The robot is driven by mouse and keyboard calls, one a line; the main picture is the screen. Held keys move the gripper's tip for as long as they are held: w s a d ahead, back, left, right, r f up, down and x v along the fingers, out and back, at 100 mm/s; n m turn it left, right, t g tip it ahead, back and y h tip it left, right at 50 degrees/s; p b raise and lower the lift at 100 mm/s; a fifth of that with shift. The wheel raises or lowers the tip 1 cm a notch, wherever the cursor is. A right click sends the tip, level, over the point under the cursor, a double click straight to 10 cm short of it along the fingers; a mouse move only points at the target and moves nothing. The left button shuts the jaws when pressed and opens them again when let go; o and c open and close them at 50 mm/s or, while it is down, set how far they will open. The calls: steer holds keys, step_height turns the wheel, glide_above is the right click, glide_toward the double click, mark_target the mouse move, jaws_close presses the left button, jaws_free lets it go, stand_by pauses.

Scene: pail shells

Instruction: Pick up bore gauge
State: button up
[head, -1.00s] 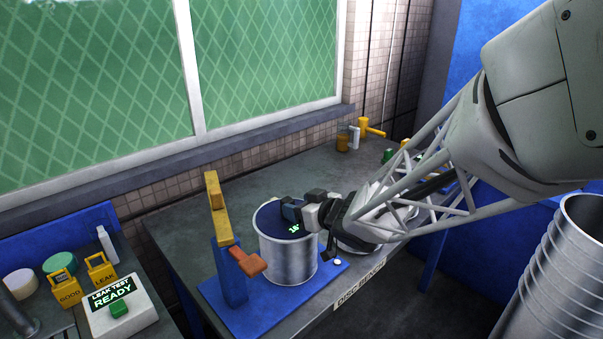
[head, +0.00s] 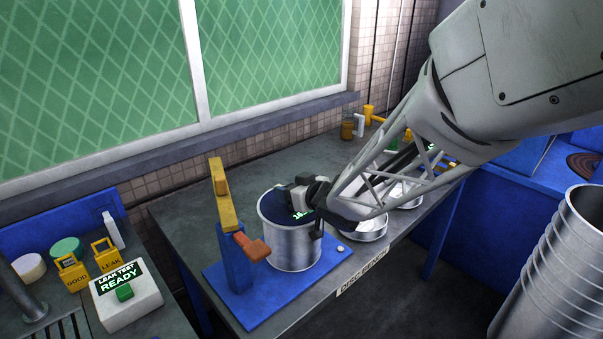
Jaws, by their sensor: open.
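A silver pail shell (head: 288,248) with a dark blue inside stands upright on a blue base plate (head: 262,312). Small green lit digits (head: 302,214) show at its mouth, just under my gripper. They look like the display of the bore gauge, but its body is mostly hidden by my gripper and the pail wall. My gripper (head: 297,198) is open over the pail's mouth, its dark fingertips close to the digits. I cannot tell whether the fingers touch the gauge. A dark narrow part shows against the pail's right side; I cannot tell what it belongs to.
A blue post with a yellow bar (head: 222,195) and an orange lever (head: 252,247) stands close left of the pail. Shallow metal pans (head: 370,231) lie to the right, under my arm. A leak test box (head: 125,292) sits at left. Stacked pails (head: 550,270) stand at right.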

steer(key=shift+c, duration=0.4)
jaws_close()
steer(key=shift+r, duration=0.1)
steer(key=shift+r, duration=4.95)
steer(key=shift+w, duration=0.15)
